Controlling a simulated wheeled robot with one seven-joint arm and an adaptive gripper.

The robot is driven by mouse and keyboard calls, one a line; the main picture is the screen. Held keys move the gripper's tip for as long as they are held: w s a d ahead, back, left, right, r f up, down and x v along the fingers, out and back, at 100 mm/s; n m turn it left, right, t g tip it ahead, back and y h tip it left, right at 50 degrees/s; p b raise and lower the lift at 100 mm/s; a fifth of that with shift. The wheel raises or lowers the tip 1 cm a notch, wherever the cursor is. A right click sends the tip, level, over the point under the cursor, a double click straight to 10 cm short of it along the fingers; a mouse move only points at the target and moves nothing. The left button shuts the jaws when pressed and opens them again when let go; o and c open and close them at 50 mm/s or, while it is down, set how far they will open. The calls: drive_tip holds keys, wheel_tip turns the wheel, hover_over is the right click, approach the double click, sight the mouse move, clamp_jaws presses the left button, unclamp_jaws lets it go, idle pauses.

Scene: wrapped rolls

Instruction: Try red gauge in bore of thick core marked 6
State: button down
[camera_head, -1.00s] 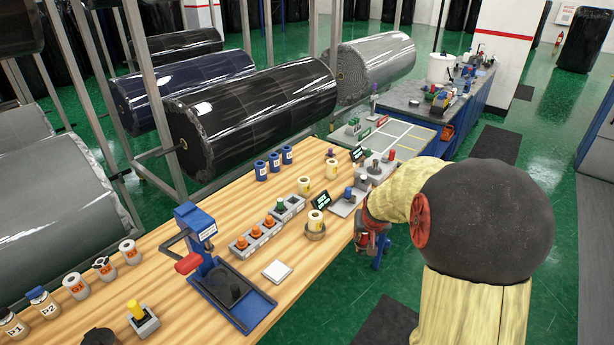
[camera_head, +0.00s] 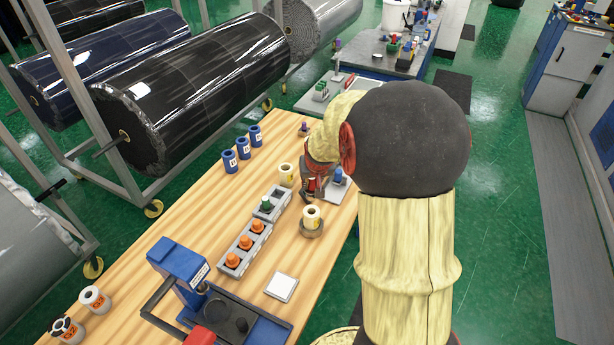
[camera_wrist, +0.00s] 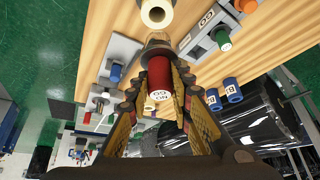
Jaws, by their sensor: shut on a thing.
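My gripper (camera_wrist: 158,95) is shut on the red gauge (camera_wrist: 159,73), whose white end reads NO GO. The gauge shows as a small red patch in the head view (camera_head: 312,184), above the bench. A cream core (camera_head: 312,213) stands upright in a round holder (camera_head: 311,231), just in front of my gripper in the head view. It shows at the top edge of the wrist view (camera_wrist: 157,10), apart from the gauge, its bore open towards me. A second cream core (camera_head: 286,174) stands behind and left of my gripper. I cannot read a 6 on either core.
A grey rack (camera_head: 247,242) with orange and green plugs stands left of the cored holder. Several blue cores (camera_head: 243,148) stand further back. A blue press (camera_head: 180,262) and a white pad (camera_head: 282,287) are at the front. Bare wood lies between them.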

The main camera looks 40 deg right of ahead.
sight(313, 192)
idle(0.3)
drive_tip(key=shift+f+b, duration=0.15)
drive_tip(key=shift+b, duration=0.15)
drive_tip(key=shift+f+b, duration=2.2)
drive_tip(key=shift+f, duration=0.85)
drive_tip(key=shift+f+b, duration=0.25)
drive_tip(key=shift+b, duration=0.05)
drive_tip(key=shift+r, duration=0.35)
drive_tip(key=shift+s+f, duration=0.1)
drive_tip(key=shift+f, duration=0.25)
idle(1.6)
drive_tip(key=shift+r, duration=0.3)
idle(1.5)
